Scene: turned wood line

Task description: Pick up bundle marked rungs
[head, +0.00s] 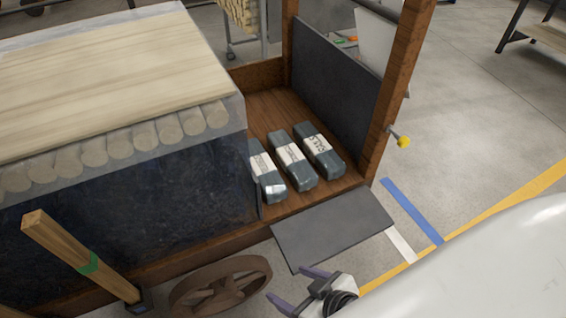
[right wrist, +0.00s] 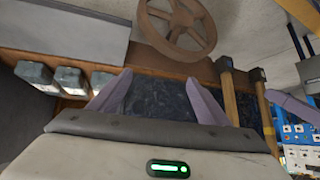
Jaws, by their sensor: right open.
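Three dark grey wrapped bundles with pale label bands lie side by side on the wooden cart deck: a left one (head: 267,172), a middle one (head: 293,160) and a right one (head: 319,151). The printing is too small to tell which is marked rungs. Their ends also show at the left of the right wrist view (right wrist: 70,80). My right gripper (head: 297,288) is open and empty, in front of the lowered flap and apart from the bundles; its fingers show in the right wrist view (right wrist: 157,88). A purple piece (right wrist: 290,106) there looks like a finger of my left gripper.
A grey flap (head: 333,228) slopes out in front of the bundles. A dark panel (head: 335,90) and a wooden post (head: 392,95) stand to their right. A covered wood stack (head: 110,75) stands left. A spoked wheel (head: 220,285) is below.

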